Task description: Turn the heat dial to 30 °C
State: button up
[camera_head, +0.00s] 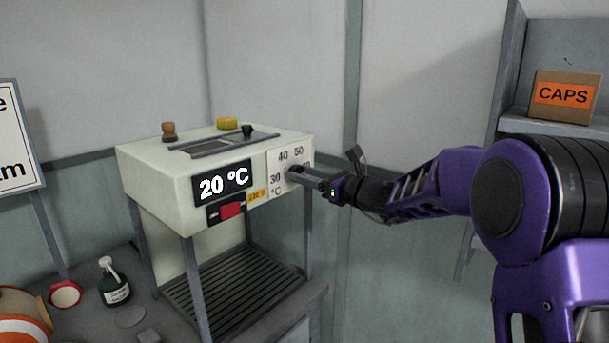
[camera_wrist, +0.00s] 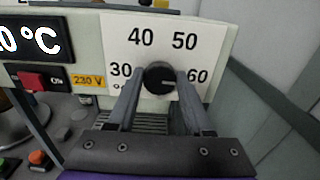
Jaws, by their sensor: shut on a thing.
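The heat dial (camera_wrist: 160,77) is a round black knob on a white scale panel (camera_wrist: 130,55) marked 30, 40, 50 and 60. A pale mark on the knob points to the right, roughly toward the 60 side. My gripper (camera_wrist: 161,84) is shut on the dial, one finger on its left and one on its right. In the head view my gripper (camera_head: 292,174) reaches the machine's front from the right and hides the dial and the 60. The display (camera_head: 223,181) reads 20 °C.
The machine (camera_head: 155,175) stands on legs above a slatted grate (camera_head: 225,295). A red switch (camera_head: 231,210) and a yellow 230 V label (camera_head: 257,195) sit below the display, left of the dial. A green bottle (camera_head: 115,287) stands at the lower left. A CAPS box (camera_head: 562,95) is on a shelf at right.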

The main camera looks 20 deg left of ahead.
grip_shut()
jog(key=shift+f+b, duration=0.1)
jog(key=shift+b, duration=0.2)
jog(key=n+b, duration=0.2)
jog(key=n, duration=0.9)
jog(key=n+b, duration=0.2)
jog(key=n, duration=1)
jog(key=n+b, duration=0.3)
jog(key=n, duration=0.9)
jog(key=shift+f, duration=0.3)
jog(key=shift+n, duration=0.5)
